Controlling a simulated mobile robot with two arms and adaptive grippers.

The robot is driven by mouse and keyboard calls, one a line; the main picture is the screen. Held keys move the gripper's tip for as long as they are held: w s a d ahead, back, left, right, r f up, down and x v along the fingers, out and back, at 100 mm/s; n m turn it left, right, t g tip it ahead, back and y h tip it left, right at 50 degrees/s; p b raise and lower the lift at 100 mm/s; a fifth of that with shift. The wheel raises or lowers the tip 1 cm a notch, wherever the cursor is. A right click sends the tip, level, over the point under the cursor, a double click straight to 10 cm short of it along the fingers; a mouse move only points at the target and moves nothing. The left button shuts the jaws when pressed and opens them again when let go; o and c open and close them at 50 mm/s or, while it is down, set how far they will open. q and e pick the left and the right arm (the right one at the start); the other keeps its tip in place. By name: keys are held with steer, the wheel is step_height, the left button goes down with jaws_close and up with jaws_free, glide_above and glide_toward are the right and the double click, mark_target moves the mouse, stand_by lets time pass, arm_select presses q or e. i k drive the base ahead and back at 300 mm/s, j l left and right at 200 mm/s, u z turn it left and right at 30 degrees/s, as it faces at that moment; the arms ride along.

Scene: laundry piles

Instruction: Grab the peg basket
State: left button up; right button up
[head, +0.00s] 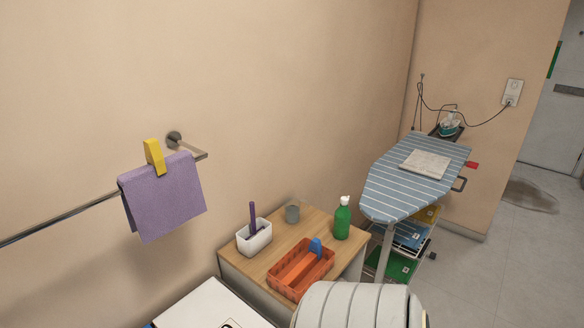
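The rest of the basket's contents are not clear. Neither of my grippers is in view.
A pale ribbed shape (352,306) covers the table's front. A striped ironing board (395,190) stands right.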

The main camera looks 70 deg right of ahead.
mark_target(291, 276)
steer(key=z, duration=2.35)
